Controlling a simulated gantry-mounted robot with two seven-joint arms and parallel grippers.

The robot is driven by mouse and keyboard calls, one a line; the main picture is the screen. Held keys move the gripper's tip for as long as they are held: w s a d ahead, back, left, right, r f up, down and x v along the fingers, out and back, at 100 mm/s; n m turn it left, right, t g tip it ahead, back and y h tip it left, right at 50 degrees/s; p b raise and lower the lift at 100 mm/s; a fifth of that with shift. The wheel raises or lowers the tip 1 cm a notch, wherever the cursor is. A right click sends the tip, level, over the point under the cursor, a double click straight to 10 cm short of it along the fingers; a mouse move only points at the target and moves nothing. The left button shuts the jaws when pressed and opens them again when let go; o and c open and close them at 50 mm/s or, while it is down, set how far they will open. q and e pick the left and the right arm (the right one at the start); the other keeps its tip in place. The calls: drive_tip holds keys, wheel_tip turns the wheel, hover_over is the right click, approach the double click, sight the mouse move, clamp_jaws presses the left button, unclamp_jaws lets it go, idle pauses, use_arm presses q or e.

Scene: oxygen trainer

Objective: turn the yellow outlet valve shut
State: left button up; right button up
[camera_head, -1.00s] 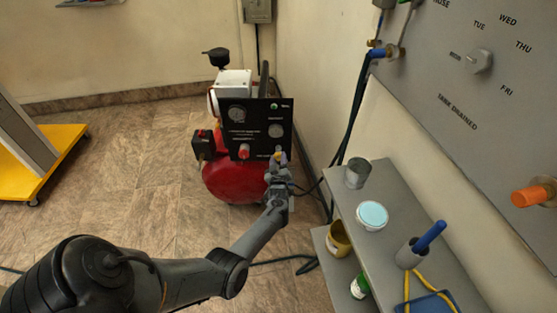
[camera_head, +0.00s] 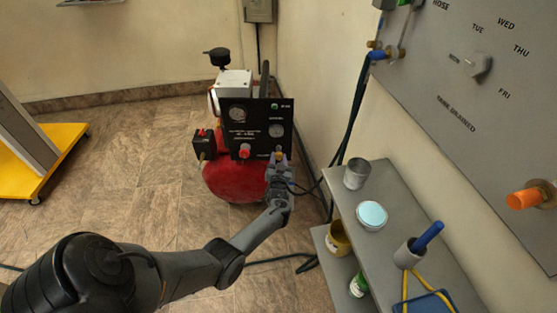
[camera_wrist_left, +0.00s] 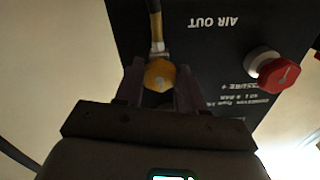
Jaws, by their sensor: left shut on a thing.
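The yellow outlet valve (camera_wrist_left: 160,74) sits on the black panel (camera_wrist_left: 215,50) under the "AIR OUT" lettering, which appears upside down in the left wrist view. My left gripper (camera_wrist_left: 159,88) has its two fingers on either side of the yellow knob and is shut on it. In the head view the left gripper (camera_head: 279,163) reaches the panel's lower right, and only a bit of the yellow valve (camera_head: 279,154) shows above the fingers. My right gripper is in neither view.
A red knob (camera_wrist_left: 277,72) is beside the valve on the panel. The red compressor tank (camera_head: 228,182) is below the panel. A grey shelf (camera_head: 392,200) with cans stands to the right. Hoses (camera_head: 349,125) hang along the wall.

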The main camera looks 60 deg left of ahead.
use_arm(q)
drive_tip(key=shift+s+f, duration=0.1)
drive_tip(key=shift+f, duration=0.2)
drive_tip(key=o, duration=0.8)
drive_tip(key=shift+o, duration=1.3)
drive_tip(key=shift+r, duration=0.2)
drive_tip(key=shift+s+d+r+p, duration=0.15)
drive_tip(key=shift+s+d+p, duration=0.05)
drive_tip(key=shift+d+p, duration=0.35)
drive_tip(key=p+v, duration=0.4)
drive_tip(key=v, duration=0.5)
drive_tip(key=shift+s+d, duration=0.2)
drive_tip(key=shift+s, duration=0.05)
